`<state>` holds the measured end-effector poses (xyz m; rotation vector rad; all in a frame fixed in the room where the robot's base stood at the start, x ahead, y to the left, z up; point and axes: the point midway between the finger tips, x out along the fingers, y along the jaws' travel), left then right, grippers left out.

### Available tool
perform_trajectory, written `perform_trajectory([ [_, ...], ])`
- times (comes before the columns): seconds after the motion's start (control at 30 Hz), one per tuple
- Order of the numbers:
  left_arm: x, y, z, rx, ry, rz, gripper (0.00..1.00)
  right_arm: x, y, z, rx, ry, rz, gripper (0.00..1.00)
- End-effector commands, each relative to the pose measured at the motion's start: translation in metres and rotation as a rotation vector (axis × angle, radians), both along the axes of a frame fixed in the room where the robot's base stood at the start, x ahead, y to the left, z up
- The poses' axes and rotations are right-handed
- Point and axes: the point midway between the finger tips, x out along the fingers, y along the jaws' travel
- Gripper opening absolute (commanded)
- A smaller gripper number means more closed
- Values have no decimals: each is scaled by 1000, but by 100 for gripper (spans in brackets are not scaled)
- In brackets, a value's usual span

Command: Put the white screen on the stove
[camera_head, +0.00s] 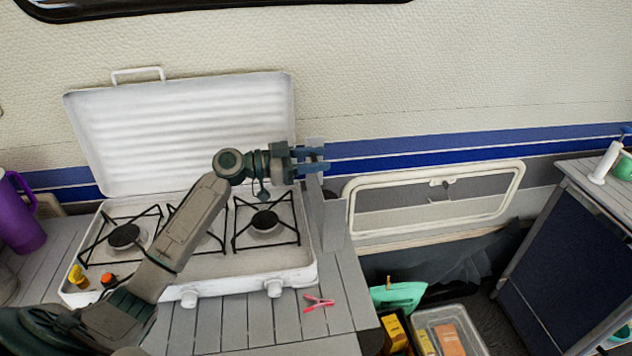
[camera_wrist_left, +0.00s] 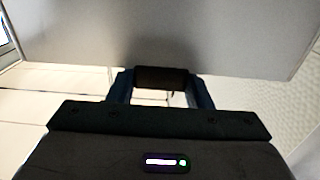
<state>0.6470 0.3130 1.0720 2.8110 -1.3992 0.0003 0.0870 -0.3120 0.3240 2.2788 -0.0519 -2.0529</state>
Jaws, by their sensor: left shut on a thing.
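The white stove (camera_head: 180,281) stands on the counter with three burners and its white lid (camera_head: 185,125) raised at the back. The white screen (camera_head: 333,222) stands upright as narrow panels at the stove's right end; it shows as a broad pale panel in the left wrist view (camera_wrist_left: 210,35). My left gripper (camera_head: 312,160) reaches over the stove to the screen's top and is shut on it. It also shows in the left wrist view (camera_wrist_left: 160,90), where the exact contact is hard to make out. My right gripper is not in view.
A pink clothespin (camera_head: 318,301) lies on the counter (camera_head: 245,328) right of the stove front. A purple mug (camera_head: 20,215) stands at the left. A yellow item (camera_head: 78,277) and an orange-topped item (camera_head: 107,279) sit on the stove's front left. Boxes (camera_head: 448,335) stand below, right of the counter.

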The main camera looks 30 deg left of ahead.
Motion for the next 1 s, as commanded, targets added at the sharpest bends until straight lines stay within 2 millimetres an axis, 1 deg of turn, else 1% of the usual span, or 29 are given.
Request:
perform_trajectory([
  [0.1,0,0,-9,0,0,0,3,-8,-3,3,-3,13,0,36],
  [0.17,0,0,-16,-2,2,0,3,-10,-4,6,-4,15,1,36],
  [0.3,0,0,-36,-2,2,0,3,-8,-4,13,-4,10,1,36],
  [0.4,0,0,-44,0,0,0,3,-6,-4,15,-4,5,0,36],
  [0.67,0,0,-46,0,-2,0,3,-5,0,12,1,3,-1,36],
  [1.0,0,0,-53,1,-3,0,3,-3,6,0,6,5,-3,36],
])
